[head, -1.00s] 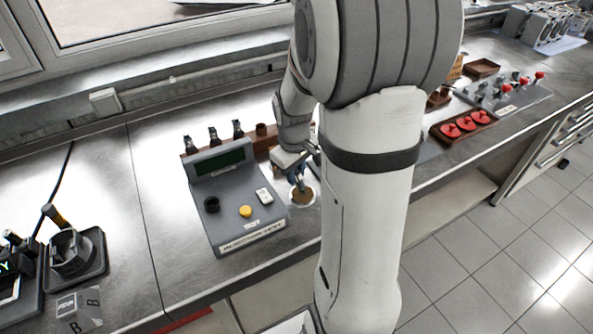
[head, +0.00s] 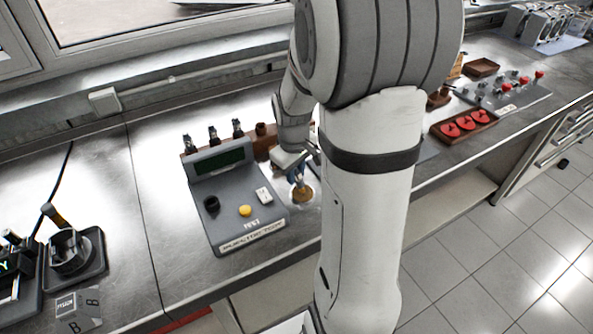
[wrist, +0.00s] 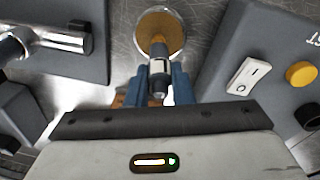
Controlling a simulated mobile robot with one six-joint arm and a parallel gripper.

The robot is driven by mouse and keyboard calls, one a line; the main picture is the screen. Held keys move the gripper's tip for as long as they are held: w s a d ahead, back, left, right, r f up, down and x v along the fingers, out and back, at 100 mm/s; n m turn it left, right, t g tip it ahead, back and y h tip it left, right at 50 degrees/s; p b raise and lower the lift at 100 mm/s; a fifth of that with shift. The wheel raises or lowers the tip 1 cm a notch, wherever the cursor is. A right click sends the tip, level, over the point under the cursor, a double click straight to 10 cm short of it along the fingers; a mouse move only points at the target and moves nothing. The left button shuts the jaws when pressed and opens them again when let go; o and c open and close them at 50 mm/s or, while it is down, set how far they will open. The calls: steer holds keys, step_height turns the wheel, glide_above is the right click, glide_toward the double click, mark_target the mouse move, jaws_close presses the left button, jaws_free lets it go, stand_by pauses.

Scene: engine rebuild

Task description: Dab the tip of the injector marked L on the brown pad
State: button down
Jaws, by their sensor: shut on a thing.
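My gripper (wrist: 160,88) has blue fingers and is shut on an injector (wrist: 158,68), a dark and silver cylinder with a pale band. No letter L is readable on it. The brown pad (wrist: 160,28) is round with a pale rim and lies just beyond the fingers in the wrist view. The injector's far end overlaps the pad's near part; I cannot tell whether its tip touches it. In the head view, my gripper (head: 297,173) is low over the brown pad (head: 303,194), partly hidden by my arm.
A grey tester (head: 235,195) with a yellow button stands left of the pad. Behind it, a brown rack (head: 264,146) holds several dark injectors (head: 213,134). A red-parts tray (head: 464,126) lies to the right. Bare steel bench (head: 155,170) lies left of the tester.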

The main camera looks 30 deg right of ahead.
steer(key=shift+r+p, duration=2.6)
steer(key=shift+r, duration=0.9)
